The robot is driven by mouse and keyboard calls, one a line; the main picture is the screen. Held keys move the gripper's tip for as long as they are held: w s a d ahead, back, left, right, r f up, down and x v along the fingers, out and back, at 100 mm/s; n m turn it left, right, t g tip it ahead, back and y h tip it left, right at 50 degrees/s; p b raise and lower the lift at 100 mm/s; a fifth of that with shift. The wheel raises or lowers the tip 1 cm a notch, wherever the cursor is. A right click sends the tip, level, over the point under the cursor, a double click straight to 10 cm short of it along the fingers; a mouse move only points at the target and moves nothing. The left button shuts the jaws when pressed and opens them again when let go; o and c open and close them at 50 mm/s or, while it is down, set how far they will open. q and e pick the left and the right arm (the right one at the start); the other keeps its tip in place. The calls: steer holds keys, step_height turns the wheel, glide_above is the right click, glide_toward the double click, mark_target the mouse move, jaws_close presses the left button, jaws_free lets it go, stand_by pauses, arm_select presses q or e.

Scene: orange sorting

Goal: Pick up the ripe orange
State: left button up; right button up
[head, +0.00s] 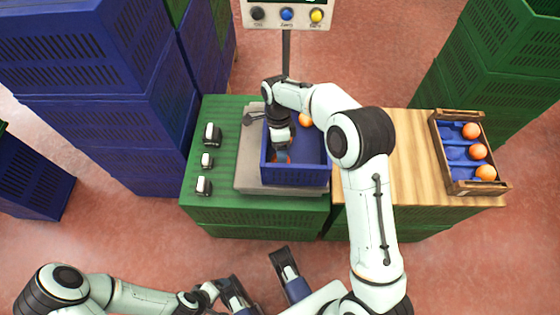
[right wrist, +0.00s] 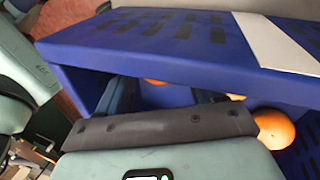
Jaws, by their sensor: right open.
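A blue crate (head: 296,177) stands on the table with oranges inside. One orange (head: 306,120) lies near its back wall. Another orange (head: 283,160) shows partly beneath my right gripper (head: 281,152), which reaches down into the crate's left side and is open. In the right wrist view, an orange (right wrist: 155,82) shows partly between the fingers, beyond the gripper's grey bar. A second orange (right wrist: 275,129) lies outside the fingers to the right, and a sliver of orange shows beside it. I cannot tell which orange is ripe. My left gripper (head: 235,294) is low, at the bottom edge, away from the crate.
The crate sits on a grey platform (head: 250,180) on a green table (head: 225,125). Several white-and-black items line its left side. A wooden box (head: 451,187) with three oranges stands on the wooden top at right. Blue and green crate stacks flank the area. A button panel stands behind.

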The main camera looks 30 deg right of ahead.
steer(key=shift+x, duration=1.2)
arm_select(q)
steer(key=shift+w+a+f, duration=0.2)
steer(key=shift+w+f, duration=0.15)
steer(key=shift+w, duration=0.15)
arm_select(e)
steer(key=c, duration=0.7)
steer(key=shift+c, duration=0.3)
steer(key=shift+w+r, duration=0.1)
arm_select(q)
steer(key=s+d+r+g+p, duration=0.1)
steer(key=s+d+r+p, duration=0.1)
steer(key=s+r+p, duration=0.2)
steer(key=shift+s+r+h, duration=0.3)
steer(key=shift+s+r, duration=0.25)
arm_select(e)
step_height(320, 180, up, 20)
